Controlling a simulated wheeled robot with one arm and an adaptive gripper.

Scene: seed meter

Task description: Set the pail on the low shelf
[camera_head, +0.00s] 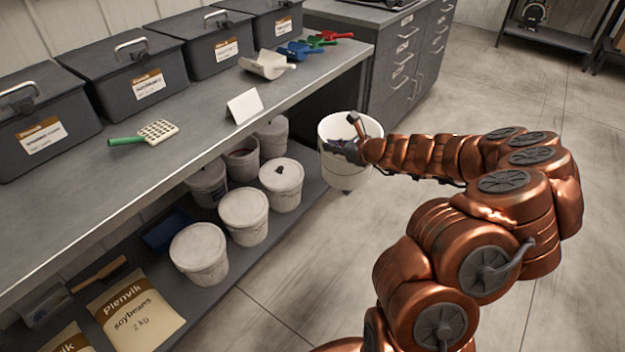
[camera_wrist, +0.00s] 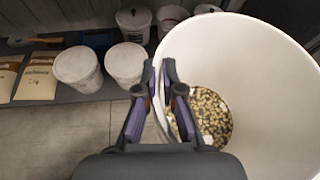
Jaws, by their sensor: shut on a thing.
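The white pail (camera_head: 346,178) hangs in my gripper at the end of the low shelf, beside the bench. It looks upright. In the wrist view the pail (camera_wrist: 262,70) is large and holds a layer of mixed seeds (camera_wrist: 210,115). My gripper (camera_head: 352,140) is shut on the pail's near wall at the rim; its fingers (camera_wrist: 168,88) show in the wrist view. The low shelf (camera_head: 312,186) runs under the bench and bears several lidded white pails (camera_head: 243,215). The gap between the held pail's base and the floor is hard to judge.
Seed bags (camera_head: 136,312), a blue scoop (camera_head: 166,230) and a brush (camera_head: 98,273) also lie on the shelf. The bench top (camera_head: 200,150) overhangs it. Grey drawers (camera_head: 403,75) stand behind the pail. The floor (camera_head: 300,262) in front is clear.

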